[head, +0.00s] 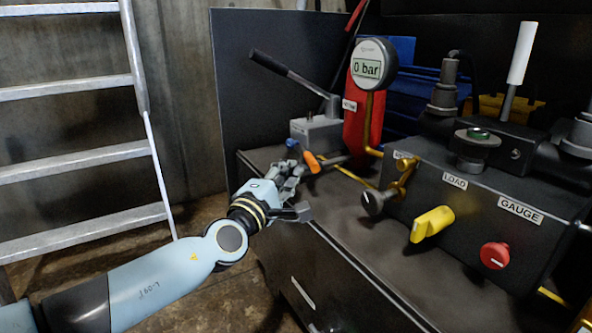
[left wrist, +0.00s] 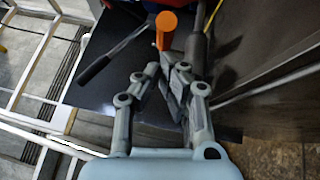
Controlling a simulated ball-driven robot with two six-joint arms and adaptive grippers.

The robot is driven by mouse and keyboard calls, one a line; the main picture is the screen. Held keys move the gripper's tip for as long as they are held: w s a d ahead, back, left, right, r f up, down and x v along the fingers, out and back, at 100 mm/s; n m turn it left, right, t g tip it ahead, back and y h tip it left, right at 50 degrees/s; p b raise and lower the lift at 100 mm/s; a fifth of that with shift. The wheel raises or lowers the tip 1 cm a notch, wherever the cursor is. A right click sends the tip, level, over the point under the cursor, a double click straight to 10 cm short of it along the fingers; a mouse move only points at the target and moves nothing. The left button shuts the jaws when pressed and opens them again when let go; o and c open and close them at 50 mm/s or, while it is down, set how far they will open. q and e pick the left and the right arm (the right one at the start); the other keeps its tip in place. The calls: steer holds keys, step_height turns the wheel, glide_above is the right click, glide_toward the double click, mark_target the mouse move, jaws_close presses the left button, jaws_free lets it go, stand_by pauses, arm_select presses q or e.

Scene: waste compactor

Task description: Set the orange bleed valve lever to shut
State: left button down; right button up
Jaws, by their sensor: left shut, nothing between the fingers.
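The orange bleed valve lever (head: 312,162) sits low at the left end of the bench, near the hand pump's foot. In the left wrist view the lever (left wrist: 166,22) shows a round orange end and a short stem, just beyond my fingertips. My left gripper (head: 292,172) is shut and empty, right beside the lever on its left. In the left wrist view its fingers (left wrist: 168,72) are drawn together below the lever. I cannot tell whether they touch it. My right gripper is not in view.
A hand pump (head: 318,130) with a long dark handle stands behind the lever. The gauge (head: 372,58) reads 0 bar. A valve block with a yellow knob (head: 432,224) and a red knob (head: 495,256) stands at the right. A ladder (head: 75,155) is at the left. The bench top's front is clear.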

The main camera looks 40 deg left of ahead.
arm_select(q)
steer(key=shift+w+d+r, duration=0.25)
steer(key=shift+w+d, duration=0.25)
steer(key=shift+w, duration=0.2)
